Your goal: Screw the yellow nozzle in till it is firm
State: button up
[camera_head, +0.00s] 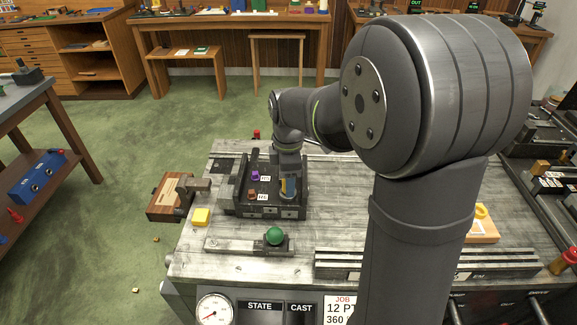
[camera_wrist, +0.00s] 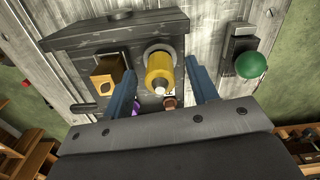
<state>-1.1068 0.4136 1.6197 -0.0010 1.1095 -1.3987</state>
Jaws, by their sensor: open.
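The yellow nozzle (camera_wrist: 158,70) is a short yellow cylinder with a pale metal tip, seated at the dark caster block (camera_wrist: 85,38). My gripper (camera_wrist: 160,68) is open, with one blue finger on each side of the nozzle. A gap shows between each finger and the nozzle in the wrist view. In the head view my gripper (camera_head: 288,186) reaches down at the right part of the caster block (camera_head: 240,210), and the nozzle is mostly hidden there. How far the nozzle's thread is in cannot be seen.
A purple knob (camera_head: 255,175) and a brown knob (camera_head: 251,194) stand left of my gripper. A brass block (camera_wrist: 108,72) sits beside the left finger. A green ball knob (camera_head: 275,236) stands in front.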

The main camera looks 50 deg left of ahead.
notch_tip(320, 180, up, 17)
jog(key=shift+r, duration=0.15)
dwell(0.8)
notch_tip(320, 180, down, 18)
jog(key=shift+r, duration=0.45)
dwell(0.3)
